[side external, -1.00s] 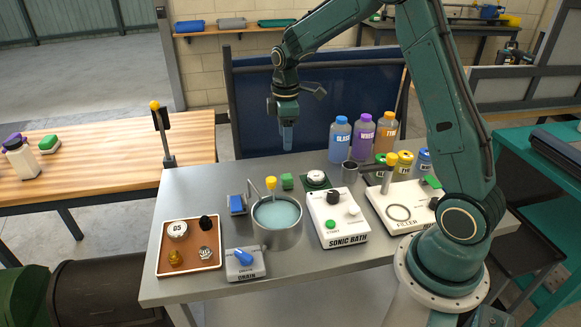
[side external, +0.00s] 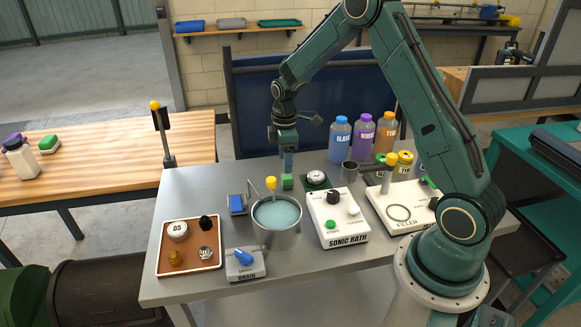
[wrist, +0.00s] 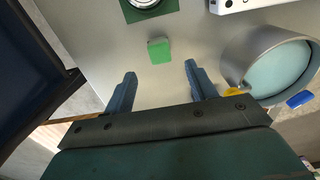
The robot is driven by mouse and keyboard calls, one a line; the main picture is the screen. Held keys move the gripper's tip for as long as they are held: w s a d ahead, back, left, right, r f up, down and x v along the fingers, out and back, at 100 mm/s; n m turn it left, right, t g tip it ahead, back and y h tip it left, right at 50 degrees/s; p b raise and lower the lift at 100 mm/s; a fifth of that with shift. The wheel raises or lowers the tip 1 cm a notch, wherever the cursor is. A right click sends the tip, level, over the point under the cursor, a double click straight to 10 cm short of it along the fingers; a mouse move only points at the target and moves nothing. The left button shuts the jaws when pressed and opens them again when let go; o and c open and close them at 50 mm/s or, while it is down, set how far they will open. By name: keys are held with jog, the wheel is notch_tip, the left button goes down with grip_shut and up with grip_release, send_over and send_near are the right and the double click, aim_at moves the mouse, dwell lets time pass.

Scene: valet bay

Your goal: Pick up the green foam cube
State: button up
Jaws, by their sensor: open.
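The green foam cube (side external: 287,182) sits on the grey metal table behind the round basin. In the wrist view the cube (wrist: 159,50) lies ahead of my fingertips, roughly centred between them. My gripper (side external: 287,165) points down just above the cube in the side view. In the wrist view my gripper (wrist: 160,70) has its two blue fingers wide apart with nothing between them. I cannot tell the exact gap between fingertips and cube.
The basin of pale liquid (side external: 277,241) with a yellow-topped part stands in front of the cube.

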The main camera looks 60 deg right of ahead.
aim_at(285, 176)
jog(key=shift+f, duration=1.2)
jog(key=shift+f, duration=2.6)
jog(key=c, duration=1)
jog(key=shift+r, duration=0.2)
jog(key=shift+c, duration=0.2)
notch_tip(285, 176, up, 20)
jog(key=shift+f, duration=0.15)
